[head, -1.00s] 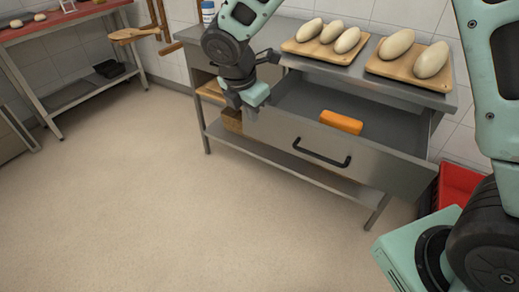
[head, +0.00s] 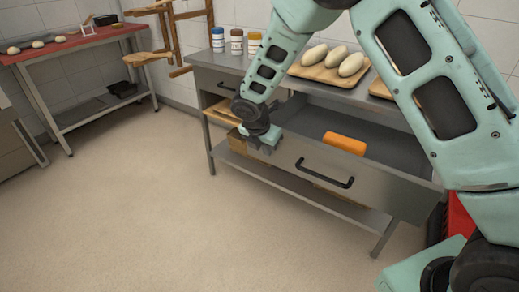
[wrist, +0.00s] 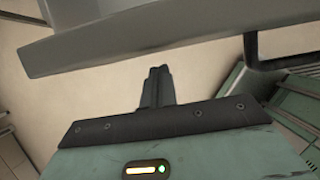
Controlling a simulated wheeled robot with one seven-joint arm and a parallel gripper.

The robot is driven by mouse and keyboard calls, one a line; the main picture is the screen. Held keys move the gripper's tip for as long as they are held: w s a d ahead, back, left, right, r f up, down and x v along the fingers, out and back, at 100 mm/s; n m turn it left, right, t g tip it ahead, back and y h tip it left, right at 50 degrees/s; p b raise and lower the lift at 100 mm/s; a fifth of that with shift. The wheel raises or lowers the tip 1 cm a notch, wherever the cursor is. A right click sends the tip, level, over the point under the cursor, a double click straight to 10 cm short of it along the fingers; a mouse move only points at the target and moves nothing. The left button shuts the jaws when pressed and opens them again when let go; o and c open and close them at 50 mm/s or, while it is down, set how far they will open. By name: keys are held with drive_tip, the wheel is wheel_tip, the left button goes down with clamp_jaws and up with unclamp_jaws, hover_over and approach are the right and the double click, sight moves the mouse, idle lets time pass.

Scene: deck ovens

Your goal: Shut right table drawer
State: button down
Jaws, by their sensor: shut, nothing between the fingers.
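The right drawer (head: 378,188) of the steel table is pulled well out, with its dark bar handle (head: 325,176) on the front. An orange block (head: 344,143) lies inside it. My gripper (head: 265,146) is at the left end of the drawer front, with the arm reaching over the table. In the wrist view the fingers (wrist: 157,84) are together and empty. The drawer front (wrist: 150,35) crosses the top of that view, with part of the handle (wrist: 252,50) to the right. I cannot tell whether the gripper touches the drawer.
The left drawer (head: 214,83) appears shut. Bread loaves on boards (head: 318,74) and several jars (head: 237,42) stand on the tabletop. A red crate (head: 460,222) is at the right. A red-topped table (head: 70,42) stands far left. The floor in front is clear.

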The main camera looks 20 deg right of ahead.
drive_tip(key=shift+w+d, duration=0.35)
drive_tip(key=shift+d, duration=0.1)
